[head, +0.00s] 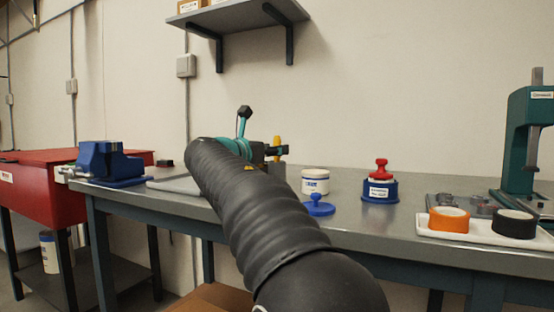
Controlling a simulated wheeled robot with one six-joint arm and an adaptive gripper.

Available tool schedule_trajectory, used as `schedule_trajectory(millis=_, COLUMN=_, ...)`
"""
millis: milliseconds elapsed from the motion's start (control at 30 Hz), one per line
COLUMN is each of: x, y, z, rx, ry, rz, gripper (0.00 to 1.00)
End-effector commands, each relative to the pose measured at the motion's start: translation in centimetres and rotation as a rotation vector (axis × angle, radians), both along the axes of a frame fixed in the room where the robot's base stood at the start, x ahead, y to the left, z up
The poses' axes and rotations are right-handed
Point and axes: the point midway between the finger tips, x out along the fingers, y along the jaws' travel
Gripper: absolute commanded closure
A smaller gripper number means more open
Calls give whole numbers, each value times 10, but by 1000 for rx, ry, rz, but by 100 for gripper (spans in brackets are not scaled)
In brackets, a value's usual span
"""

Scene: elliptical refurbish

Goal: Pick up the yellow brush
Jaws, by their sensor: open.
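A yellow upright piece (276,142), which looks like the yellow brush's handle, shows at the back of the grey workbench (350,225). Its lower part is hidden behind my gripper and a grey object (277,168), possibly a holder. My gripper (272,152) is at the far end of my black sleeved arm, just in front of or beside the yellow piece in the picture. It is open. The arm hides much of it, and I cannot tell whether it touches the brush.
A white tub (315,181), a blue lid-like piece (319,208) and a blue pot with a red knob (379,188) stand to the right. A white tray (470,236) holds orange and black rolls. A blue vise (108,162) is left. A shelf (240,14) hangs above.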

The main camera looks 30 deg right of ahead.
Motion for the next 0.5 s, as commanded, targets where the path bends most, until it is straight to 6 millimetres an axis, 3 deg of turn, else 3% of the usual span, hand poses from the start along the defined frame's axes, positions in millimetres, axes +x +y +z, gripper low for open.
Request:
schedule_trajectory(millis=133, x=9, y=-17, z=-1, rx=1, ry=0, rz=-1, gripper=50)
schedule_trajectory(millis=367, x=10, y=-19, z=0, rx=1, ry=0, rz=1, gripper=50)
schedule_trajectory(millis=500, x=10, y=-19, z=0, rx=0, ry=-1, rz=1, gripper=80)
